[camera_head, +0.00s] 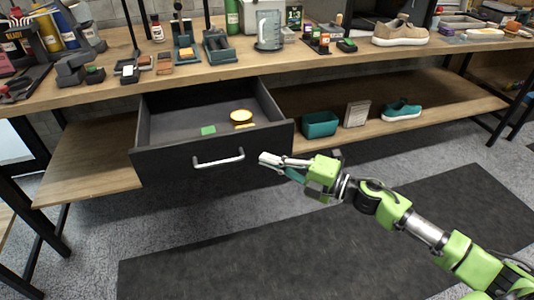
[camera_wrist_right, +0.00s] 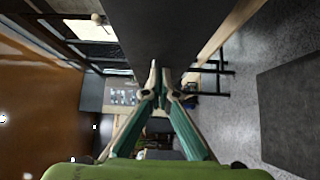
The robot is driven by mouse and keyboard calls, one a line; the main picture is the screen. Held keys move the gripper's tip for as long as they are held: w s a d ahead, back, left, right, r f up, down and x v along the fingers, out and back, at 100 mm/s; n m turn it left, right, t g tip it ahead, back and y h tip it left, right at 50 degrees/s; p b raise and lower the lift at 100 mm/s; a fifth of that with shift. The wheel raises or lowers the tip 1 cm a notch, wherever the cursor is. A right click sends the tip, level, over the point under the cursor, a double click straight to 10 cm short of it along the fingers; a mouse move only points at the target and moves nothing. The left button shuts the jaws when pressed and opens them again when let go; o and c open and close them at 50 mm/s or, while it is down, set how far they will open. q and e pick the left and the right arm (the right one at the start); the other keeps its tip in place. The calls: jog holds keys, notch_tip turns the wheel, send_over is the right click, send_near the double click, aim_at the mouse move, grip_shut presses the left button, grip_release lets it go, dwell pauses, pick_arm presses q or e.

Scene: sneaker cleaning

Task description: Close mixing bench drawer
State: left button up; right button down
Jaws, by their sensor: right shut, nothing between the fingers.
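The mixing bench drawer (camera_head: 165,170) is dark grey with a silver bar handle (camera_head: 218,158). It stands pulled out under the wooden bench top in the head view, with its inside visible. My right gripper (camera_head: 266,160) is shut and empty. In the head view it appears at the right end of the drawer front, to the right of the handle. I cannot tell whether it touches the front. In the right wrist view the closed fingertips (camera_wrist_right: 160,68) point toward a dark flat surface (camera_wrist_right: 160,30), likely the drawer. My left gripper is not in view.
Inside the drawer lie a green piece (camera_head: 208,130) and a yellow round item (camera_head: 241,115). The bench top (camera_head: 215,75) holds bottles, tools and a tan sneaker (camera_head: 401,32). A lower shelf (camera_head: 390,125) carries a teal bin (camera_head: 319,124) and a teal shoe (camera_head: 402,110). The floor in front is clear.

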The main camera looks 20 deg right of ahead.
aim_at(254, 149)
jog(key=shift+w, duration=1.45)
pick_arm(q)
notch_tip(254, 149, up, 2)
pick_arm(e)
jog(key=shift+w, duration=0.2)
